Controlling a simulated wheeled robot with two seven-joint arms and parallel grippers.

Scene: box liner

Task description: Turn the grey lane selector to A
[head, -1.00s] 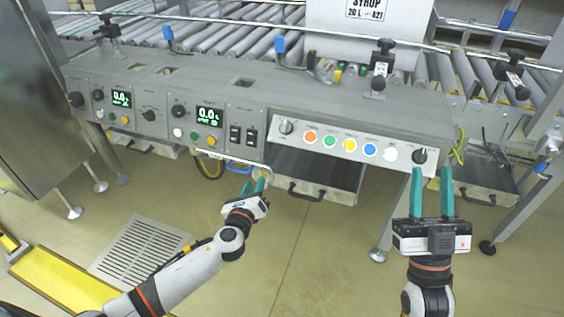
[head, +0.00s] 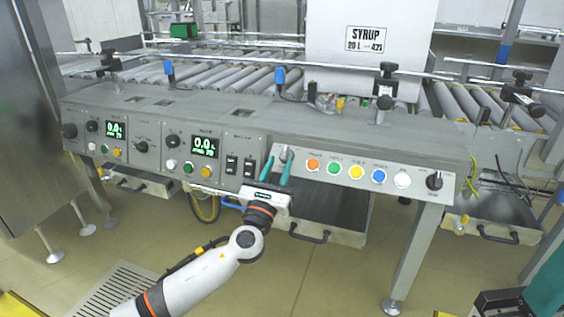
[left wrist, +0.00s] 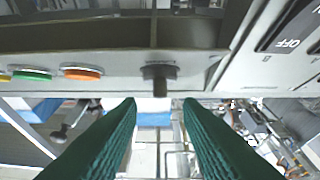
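The grey lane selector (head: 286,155) is a small round knob at the left end of the front panel with coloured buttons. In the left wrist view the knob (left wrist: 160,73) shows dark, just beyond and between my fingertips. My left gripper (head: 277,165) is open in front of it, with one teal finger to each side and nothing held. I cannot tell whether the fingers touch the knob. Its pointer and lettering are too small to read. My right gripper (head: 540,290) is cut off at the bottom right corner, and its opening is hidden.
A row of orange, green, yellow, blue and white buttons (head: 357,172) runs right of the selector to a black knob (head: 434,181). Two rocker switches (head: 240,165) lie close on the left. A dark drawer (head: 330,212) sits below. A SYRUP box (head: 370,60) stands behind.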

